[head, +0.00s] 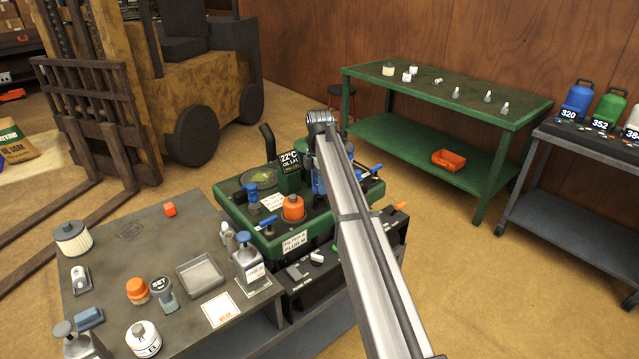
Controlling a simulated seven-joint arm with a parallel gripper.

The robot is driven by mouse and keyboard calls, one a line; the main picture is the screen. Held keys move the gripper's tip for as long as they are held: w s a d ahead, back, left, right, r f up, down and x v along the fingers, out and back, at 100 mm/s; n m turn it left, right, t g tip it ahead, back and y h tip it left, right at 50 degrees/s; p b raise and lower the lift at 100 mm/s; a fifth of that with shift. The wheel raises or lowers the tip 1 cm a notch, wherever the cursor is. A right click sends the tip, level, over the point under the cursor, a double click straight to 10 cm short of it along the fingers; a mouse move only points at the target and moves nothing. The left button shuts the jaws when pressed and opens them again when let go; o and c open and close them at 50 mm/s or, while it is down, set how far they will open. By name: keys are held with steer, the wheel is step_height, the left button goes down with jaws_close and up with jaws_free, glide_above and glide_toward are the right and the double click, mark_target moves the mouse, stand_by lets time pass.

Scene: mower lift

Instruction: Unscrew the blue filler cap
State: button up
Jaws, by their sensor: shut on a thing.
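The green machine (226,205) stands in the middle of the head view with several fittings on its top. My gripper (316,172) points down over its right part, below my raised wrist, and is mostly hidden behind my arm. Something blue, apparently the blue filler cap (317,186), shows just left of my arm at the gripper's lower end. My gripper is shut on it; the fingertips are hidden. I cannot tell whether the cap is still seated. A separate dark blue fitting (252,192) stands at the machine's left, beside an orange cap (293,207).
A grey bench (130,255) at front left carries bottles, a tray (200,275) and small parts. A display (289,165) and a black pipe (268,142) rise at the machine's back. A green table (450,90) stands behind right, a forklift (200,85) behind left.

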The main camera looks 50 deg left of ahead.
steer(key=shift+r, duration=2.5)
